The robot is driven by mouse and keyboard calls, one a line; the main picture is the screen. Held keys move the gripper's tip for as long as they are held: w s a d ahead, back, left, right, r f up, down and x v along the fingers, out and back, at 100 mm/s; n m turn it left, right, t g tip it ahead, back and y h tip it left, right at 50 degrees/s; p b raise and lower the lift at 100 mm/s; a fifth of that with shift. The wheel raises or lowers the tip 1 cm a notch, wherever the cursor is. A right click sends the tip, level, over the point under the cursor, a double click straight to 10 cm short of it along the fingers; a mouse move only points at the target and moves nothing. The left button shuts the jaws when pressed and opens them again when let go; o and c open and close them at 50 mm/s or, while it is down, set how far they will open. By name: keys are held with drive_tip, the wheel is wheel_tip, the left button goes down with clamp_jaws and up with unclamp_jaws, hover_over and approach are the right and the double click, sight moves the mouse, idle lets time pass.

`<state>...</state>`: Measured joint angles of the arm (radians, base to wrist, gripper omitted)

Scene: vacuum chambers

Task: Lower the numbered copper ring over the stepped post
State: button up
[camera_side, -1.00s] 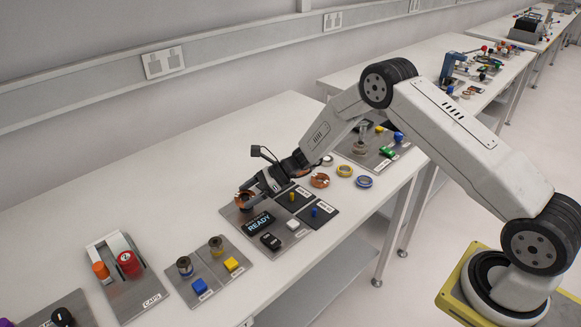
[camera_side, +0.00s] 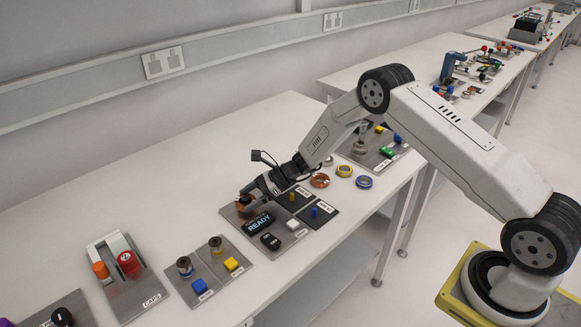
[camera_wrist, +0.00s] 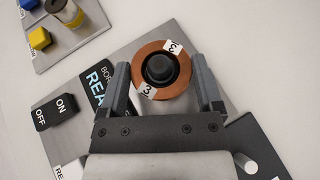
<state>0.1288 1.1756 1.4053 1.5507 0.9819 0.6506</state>
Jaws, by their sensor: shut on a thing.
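The copper ring (camera_wrist: 184,82) has white tags marked 3. In the wrist view it lies between the two fingers of my gripper (camera_wrist: 162,66), which is shut on it. The dark round top of the stepped post (camera_wrist: 159,69) shows inside the ring's hole, with the ring around it as seen from above. In the side view my gripper (camera_side: 251,194) is low over the back left of the grey plate, with the ring (camera_side: 243,199) at its tip. The post's lower part is hidden, so I cannot tell how far down the ring sits.
The grey plate carries a READY display (camera_side: 257,223), a black ON/OFF switch (camera_side: 270,241) and a white button (camera_side: 293,224). Another copper ring (camera_side: 320,180) and coloured rings lie to the right. A plate with two posts (camera_side: 215,245) stands to the left.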

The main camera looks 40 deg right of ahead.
drive_tip(key=shift+f, duration=0.3)
drive_tip(key=o, duration=1.3)
drive_tip(key=shift+c, duration=0.2)
drive_tip(key=shift+v, duration=3.9)
drive_tip(key=shift+s+a+r+n+g, duration=0.2)
drive_tip(key=shift+s+r+n+g, duration=0.1)
drive_tip(key=shift+s+n, duration=0.15)
drive_tip(key=s+r+n+h, duration=0.3)
drive_tip(key=s+n, duration=0.4)
drive_tip(key=s, duration=0.1)
drive_tip(key=s+d+r+n+g+h, duration=0.1)
drive_tip(key=s+r+n+h, duration=0.2)
drive_tip(key=s+n, duration=0.5)
drive_tip(key=s+r+n+g+h, duration=0.1)
drive_tip(key=s+r+n+h, duration=0.3)
drive_tip(key=s+n, duration=0.3)
drive_tip(key=shift+s+d+h, duration=0.35)
drive_tip(key=shift+s+h, duration=0.15)
drive_tip(key=shift+s, duration=0.7)
